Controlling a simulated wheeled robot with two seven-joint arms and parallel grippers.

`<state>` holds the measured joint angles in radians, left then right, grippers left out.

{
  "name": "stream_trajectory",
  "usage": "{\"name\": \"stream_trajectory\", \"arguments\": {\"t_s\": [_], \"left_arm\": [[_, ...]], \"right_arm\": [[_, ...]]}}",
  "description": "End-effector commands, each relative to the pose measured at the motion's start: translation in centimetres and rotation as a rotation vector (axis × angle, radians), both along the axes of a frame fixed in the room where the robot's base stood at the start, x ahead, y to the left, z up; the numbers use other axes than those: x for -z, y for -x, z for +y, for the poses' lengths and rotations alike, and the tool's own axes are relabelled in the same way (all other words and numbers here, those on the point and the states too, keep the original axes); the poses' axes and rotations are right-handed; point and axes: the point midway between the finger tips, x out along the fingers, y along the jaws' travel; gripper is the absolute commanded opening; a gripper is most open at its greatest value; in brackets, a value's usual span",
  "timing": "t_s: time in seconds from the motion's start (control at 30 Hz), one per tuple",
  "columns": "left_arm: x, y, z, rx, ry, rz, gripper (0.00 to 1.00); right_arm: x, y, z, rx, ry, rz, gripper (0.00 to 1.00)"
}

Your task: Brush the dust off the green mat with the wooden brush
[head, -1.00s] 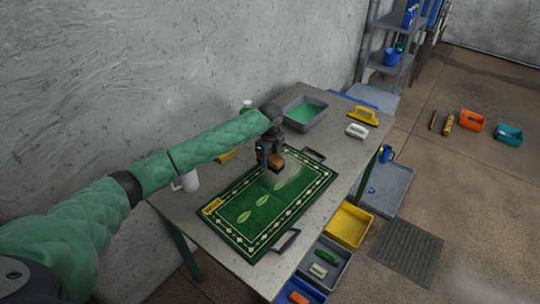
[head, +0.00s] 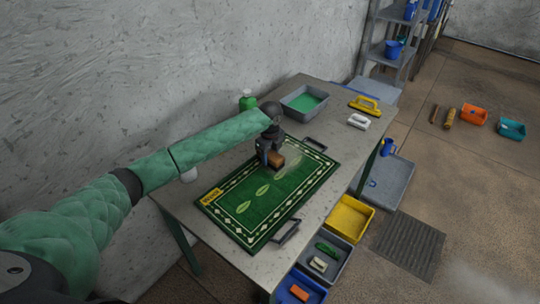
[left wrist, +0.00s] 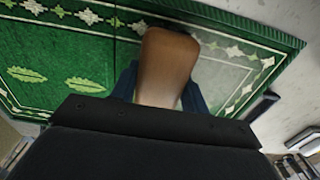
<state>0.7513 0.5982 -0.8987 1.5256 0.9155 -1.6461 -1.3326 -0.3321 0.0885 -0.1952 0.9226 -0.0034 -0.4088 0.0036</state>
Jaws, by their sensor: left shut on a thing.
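The green mat (head: 245,215) lies on the grey table, with a white patterned border, leaf shapes and a yellow label at its near left corner. A pale dusty patch (head: 290,162) shows on its far part; it also shows in the left wrist view (left wrist: 218,80). My left gripper (head: 270,160) is shut on the wooden brush (head: 277,161), over the far part of the mat beside the pale patch. In the left wrist view the brush's brown back (left wrist: 166,68) shows between the fingers. Its bristles are hidden, so I cannot tell if they touch the mat. My right gripper is out of view.
A grey tub with green contents (head: 304,102) stands at the table's far end, near a green bottle (head: 248,101). A yellow-handled tool (head: 365,105) and a white-handled brush (head: 358,121) lie to its right. Bins, including a yellow one (head: 351,217), stand beside the table.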

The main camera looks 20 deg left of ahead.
Motion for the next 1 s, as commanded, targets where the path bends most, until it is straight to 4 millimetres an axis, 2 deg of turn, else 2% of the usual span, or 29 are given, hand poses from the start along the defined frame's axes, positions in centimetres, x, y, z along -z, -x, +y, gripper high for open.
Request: {"name": "stream_trajectory", "arguments": {"t_s": [0.63, 1.0], "left_arm": [[0.21, -0.01, 0.0, 0.0, 0.0, 0.0, 0.12], [1.04, 0.0, -0.01, 0.0, 0.0, 0.0, 0.12]], "right_arm": [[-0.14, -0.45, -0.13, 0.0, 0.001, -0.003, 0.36], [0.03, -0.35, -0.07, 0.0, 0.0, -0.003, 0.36]]}}
